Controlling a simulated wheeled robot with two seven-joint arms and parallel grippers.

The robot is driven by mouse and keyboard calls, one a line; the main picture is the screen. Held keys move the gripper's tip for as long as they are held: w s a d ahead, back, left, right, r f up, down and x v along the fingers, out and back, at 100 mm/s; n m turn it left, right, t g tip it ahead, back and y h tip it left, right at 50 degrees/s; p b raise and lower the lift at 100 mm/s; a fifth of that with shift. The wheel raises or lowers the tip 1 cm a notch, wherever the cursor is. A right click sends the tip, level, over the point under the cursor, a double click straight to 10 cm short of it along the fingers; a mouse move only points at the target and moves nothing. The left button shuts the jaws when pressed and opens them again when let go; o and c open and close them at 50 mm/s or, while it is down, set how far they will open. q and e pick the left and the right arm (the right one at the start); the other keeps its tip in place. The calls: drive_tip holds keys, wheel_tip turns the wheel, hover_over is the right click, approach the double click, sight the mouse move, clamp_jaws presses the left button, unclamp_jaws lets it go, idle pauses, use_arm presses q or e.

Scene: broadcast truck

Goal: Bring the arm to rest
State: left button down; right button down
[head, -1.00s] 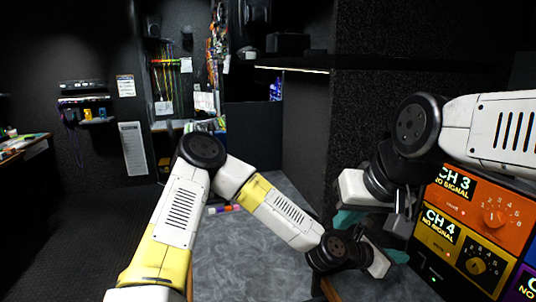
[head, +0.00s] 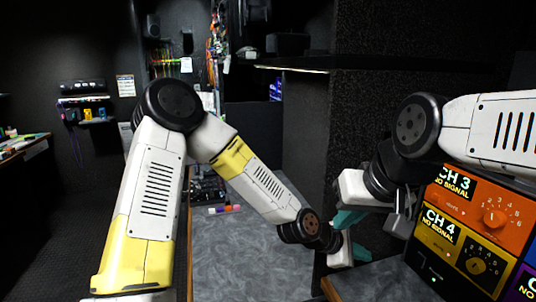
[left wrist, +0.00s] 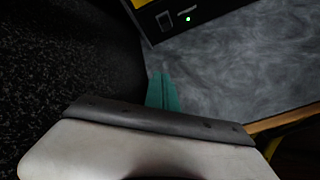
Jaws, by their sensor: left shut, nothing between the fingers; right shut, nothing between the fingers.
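My left arm (head: 150,185) comes in from the left, bends at a raised black elbow joint and slopes down to the right. Its left gripper (head: 362,252) has teal fingers, shut and empty, close to the dark panel near the bench corner. The shut fingers (left wrist: 162,92) also show in the left wrist view, above the grey bench top, with nothing between them. My right arm (head: 490,130) comes in from the right. Its right gripper (head: 348,218) is shut and empty, just above the left gripper. Its fingers are partly hidden by its own wrist.
An orange CH 3 box (head: 482,208) and a yellow CH 4 box (head: 458,245) stand at the right. A dark partition (head: 345,125) rises behind the grippers. The grey bench top (head: 225,260) is mostly clear, with a purple and orange marker (head: 224,209) on it.

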use_arm(q)
drive_tip(key=w+a+r+m+t+y, duration=0.1)
drive_tip(key=a+r+m+y, duration=0.35)
drive_tip(key=a, duration=0.75)
drive_tip(key=a+r+m+t+y, duration=0.15)
drive_tip(key=a+r+m, duration=0.45)
drive_tip(key=a, duration=0.6)
drive_tip(key=s+a+r+m+y, duration=0.1)
drive_tip(key=s+a+r+m, duration=0.1)
drive_tip(key=s+a+r, duration=0.3)
drive_tip(key=s+a+r+m+y, duration=0.1)
drive_tip(key=s+a+r+m, duration=0.1)
drive_tip(key=s+a+r, duration=0.3)
drive_tip(key=s+a, duration=0.3)
drive_tip(key=a, duration=0.2)
drive_tip(key=shift+s+a+r, duration=0.2)
drive_tip(key=shift+s+a, duration=0.1)
drive_tip(key=shift+s, duration=0.1)
drive_tip(key=shift+d, duration=0.1)
